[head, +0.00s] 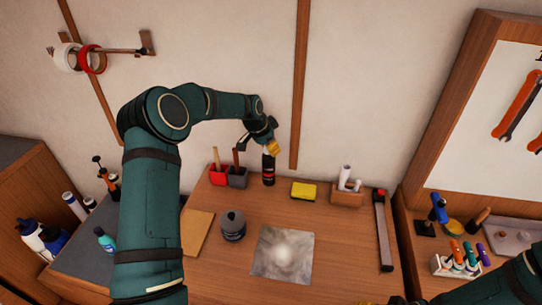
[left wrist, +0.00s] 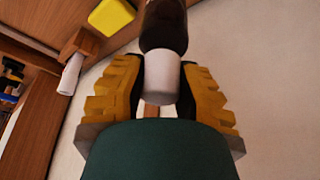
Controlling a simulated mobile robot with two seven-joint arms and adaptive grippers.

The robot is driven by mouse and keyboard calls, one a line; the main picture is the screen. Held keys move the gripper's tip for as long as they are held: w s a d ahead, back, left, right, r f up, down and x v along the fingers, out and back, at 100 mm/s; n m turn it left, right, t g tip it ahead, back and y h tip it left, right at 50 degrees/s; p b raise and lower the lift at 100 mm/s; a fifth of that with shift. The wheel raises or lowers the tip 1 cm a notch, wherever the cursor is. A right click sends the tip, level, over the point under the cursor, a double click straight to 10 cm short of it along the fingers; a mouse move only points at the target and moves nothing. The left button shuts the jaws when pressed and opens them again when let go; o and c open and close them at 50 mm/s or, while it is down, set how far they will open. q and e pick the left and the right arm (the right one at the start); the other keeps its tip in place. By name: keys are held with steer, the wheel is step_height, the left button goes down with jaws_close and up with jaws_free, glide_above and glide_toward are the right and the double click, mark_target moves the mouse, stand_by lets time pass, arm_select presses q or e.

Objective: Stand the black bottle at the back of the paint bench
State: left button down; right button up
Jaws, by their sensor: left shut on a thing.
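The black bottle (head: 268,172) stands upright at the back of the wooden paint bench (head: 335,265), near the wall and just right of a grey cup. It has a reddish band. My left gripper (head: 272,148) is above it, shut on its top. In the left wrist view the yellow-padded fingers (left wrist: 160,85) close on both sides of the bottle's white cap (left wrist: 162,75), and its dark body (left wrist: 163,25) lies beyond. I cannot tell whether the bottle's base touches the bench. My right arm shows at the lower right, and its gripper's fingers cannot be made out.
Beside the bottle are a grey cup (head: 238,178) and a red cup (head: 218,174) with tools. A yellow sponge (head: 303,191) and a wooden block with white rolls (head: 347,194) stand to its right. A dark grey pot (head: 232,226) and a metal sheet (head: 282,255) lie nearer.

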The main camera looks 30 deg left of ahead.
mark_target(269, 164)
steer(key=shift+r, duration=0.15)
arm_select(q)
step_height(269, 164, down, 3)
steer(key=shift+f, duration=0.25)
steer(key=c, duration=0.8)
jaws_free()
arm_select(e)
steer(key=shift+f, duration=0.2)
steer(key=shift+r, duration=0.1)
